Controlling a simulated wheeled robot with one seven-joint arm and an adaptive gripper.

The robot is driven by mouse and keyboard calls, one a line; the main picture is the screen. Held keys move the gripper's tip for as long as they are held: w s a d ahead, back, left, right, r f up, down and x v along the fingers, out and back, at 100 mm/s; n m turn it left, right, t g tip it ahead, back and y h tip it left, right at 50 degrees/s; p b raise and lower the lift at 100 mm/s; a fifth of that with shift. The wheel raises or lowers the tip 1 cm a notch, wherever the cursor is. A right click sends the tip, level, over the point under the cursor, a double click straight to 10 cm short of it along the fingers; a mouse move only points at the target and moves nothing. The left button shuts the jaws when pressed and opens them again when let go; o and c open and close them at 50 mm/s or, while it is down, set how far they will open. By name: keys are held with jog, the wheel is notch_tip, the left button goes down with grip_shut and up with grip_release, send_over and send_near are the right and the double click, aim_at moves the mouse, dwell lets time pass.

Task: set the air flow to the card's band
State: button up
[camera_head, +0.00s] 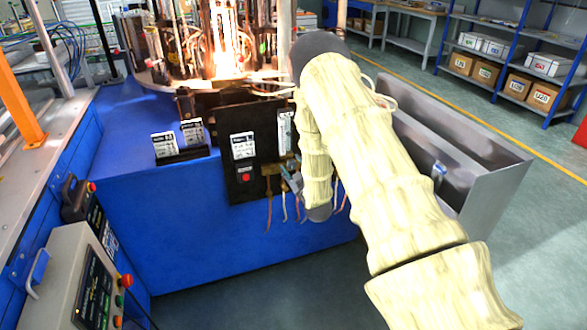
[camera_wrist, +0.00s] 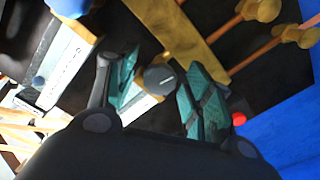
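The black panel (camera_head: 218,184) on the blue machine's front carries a white card (camera_head: 243,146) whose writing is too small to read. A pale flow meter tube (camera_head: 285,131) stands upright right of the card, partly beside my arm; its reading cannot be made out. In the wrist view a dark round knob (camera_wrist: 160,78) with a light mark lies between the teal-padded fingers of my gripper (camera_wrist: 158,84). The fingers are apart with small gaps showing at the knob; I cannot tell if either touches it. In the head view my arm hides most of the gripper.
A red button (camera_head: 245,177) sits low on the panel; a red spot (camera_wrist: 238,119) shows close to the right finger. A brass bar (camera_wrist: 195,35) with copper fittings runs nearby. Two more cards (camera_head: 164,144) stand left. A metal trough (camera_head: 470,170) lies right.

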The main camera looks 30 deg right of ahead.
jog(key=shift+a, duration=0.1)
jog(key=v, duration=1.2)
dwell(0.4)
jog(key=s+a+f+m+g+y+p, duration=0.2)
jog(key=s+a+f+g+y+p, duration=0.15)
jog(key=s+a+f+g, duration=0.85)
jog(key=s+a+f+g+p, duration=0.1)
jog(key=s+a, duration=0.3)
jog(key=s, duration=0.5)
jog(key=s+a+f+m+g+p, duration=0.1)
jog(key=s+a, duration=0.4)
jog(key=s, duration=0.5)
jog(key=s+a+f+g+y, duration=0.1)
jog(key=s+a+f+g, duration=0.2)
jog(key=s, duration=0.6)
jog(key=shift+s+a+f+m+p, duration=0.4)
jog(key=shift+a+f, duration=0.35)
jog(key=shift+f, duration=0.1)
